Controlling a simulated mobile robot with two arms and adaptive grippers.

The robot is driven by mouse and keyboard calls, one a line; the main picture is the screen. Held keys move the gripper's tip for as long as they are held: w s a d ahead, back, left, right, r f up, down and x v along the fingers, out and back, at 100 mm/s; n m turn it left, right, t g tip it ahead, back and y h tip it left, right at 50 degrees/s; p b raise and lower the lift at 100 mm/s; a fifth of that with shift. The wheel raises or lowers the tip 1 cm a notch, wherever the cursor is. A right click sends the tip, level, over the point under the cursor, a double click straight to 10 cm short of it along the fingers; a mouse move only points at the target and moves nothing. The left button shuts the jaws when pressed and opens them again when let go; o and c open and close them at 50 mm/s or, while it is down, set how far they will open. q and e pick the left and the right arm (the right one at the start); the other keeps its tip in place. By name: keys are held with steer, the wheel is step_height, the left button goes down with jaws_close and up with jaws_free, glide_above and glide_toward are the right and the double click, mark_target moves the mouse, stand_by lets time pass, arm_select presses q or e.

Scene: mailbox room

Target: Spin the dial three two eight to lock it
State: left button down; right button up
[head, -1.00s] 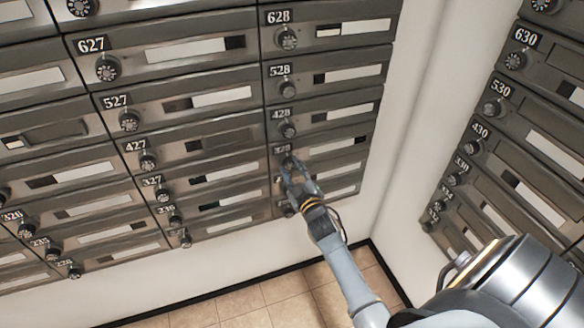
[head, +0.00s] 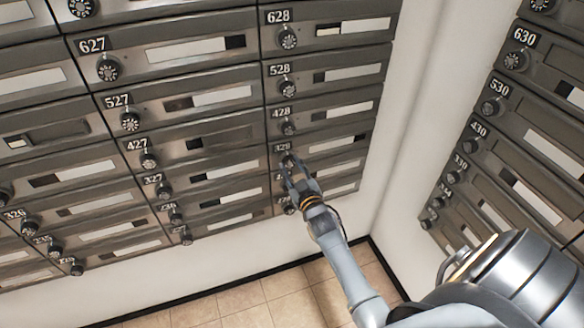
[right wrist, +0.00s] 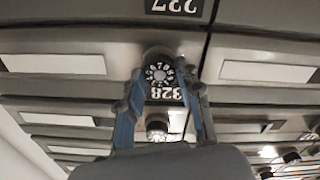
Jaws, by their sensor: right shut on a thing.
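The dial of mailbox 328 (right wrist: 159,74) is a small round black knob with white numerals. It shows upside down in the right wrist view, next to its 328 plate (right wrist: 165,94). In the head view the 328 plate (head: 283,149) sits just above my right gripper (head: 290,165), which covers most of the dial. My right gripper is shut on the dial; in the right wrist view its two blue-grey fingers (right wrist: 162,85) stand on either side of the knob. The dial's exact setting is too small to read. My left gripper is not in view.
Dial 428 (head: 288,127) is just above, and another dial (right wrist: 157,130) lies close by in the right wrist view. Mailbox 327 (head: 154,180) is to the left. A second mailbox bank (head: 510,150) stands at right, past a white wall corner (head: 420,110).

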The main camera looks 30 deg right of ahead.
steer(key=o, duration=1.2)
steer(key=shift+c, duration=0.2)
steer(key=shift+s, duration=0.15)
steer(key=v, duration=1.1)
steer(key=shift+s, duration=0.4)
steer(key=shift+f, duration=0.1)
steer(key=s+a+f+g+y, duration=0.1)
steer(key=s+a+f+g, duration=0.15)
steer(key=f, duration=0.75)
steer(key=s+a+f+g+y, duration=0.2)
steer(key=s+a+f, duration=0.2)
steer(key=f, duration=0.5)
steer(key=s+a+f+g+y, duration=0.1)
steer(key=s+a+f+g, duration=0.25)
steer(key=f, duration=0.65)
steer(key=s+f+g, duration=0.2)
steer(key=s+f, duration=0.3)
steer(key=s, duration=0.5)
steer(key=s+f+g, duration=0.3)
steer(key=s+f, duration=0.3)
steer(key=s, duration=0.4)
steer(key=s+a+f+n+g, duration=0.1)
steer(key=s+f+g, duration=0.2)
steer(key=s+f, duration=0.3)
steer(key=s, duration=0.4)
steer(key=shift+s, duration=0.15)
